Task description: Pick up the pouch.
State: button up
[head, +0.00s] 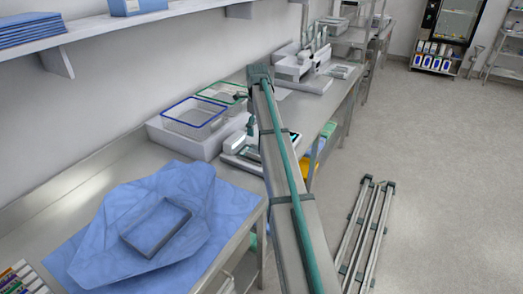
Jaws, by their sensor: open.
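I cannot make out the pouch for certain in the head view. My arm runs up the middle of the picture and hides part of the bench behind it. My gripper (250,126) seems to be the small dark end just left of the arm, over the bench near a white and teal device (246,150). It is small and partly hidden, with nothing seen held in it.
A blue wrap (190,185) with a grey tray (156,228) lies on the near bench. A blue-rimmed basket (194,118) and a green-rimmed basket (222,92) stand by the wall. A white machine (302,66) stands farther back. Rails (366,232) lie on the otherwise open floor.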

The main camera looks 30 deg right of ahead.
aim_at(256, 150)
jog(key=shift+a+f+p, duration=0.2)
jog(key=shift+f+p, duration=0.7)
jog(key=shift+f, duration=1.7)
jog(key=shift+a+f+p, duration=0.2)
jog(key=shift+f+p, duration=0.7)
jog(key=shift+f, duration=1.7)
jog(key=c, duration=0.9)
jog(key=shift+r, duration=0.25)
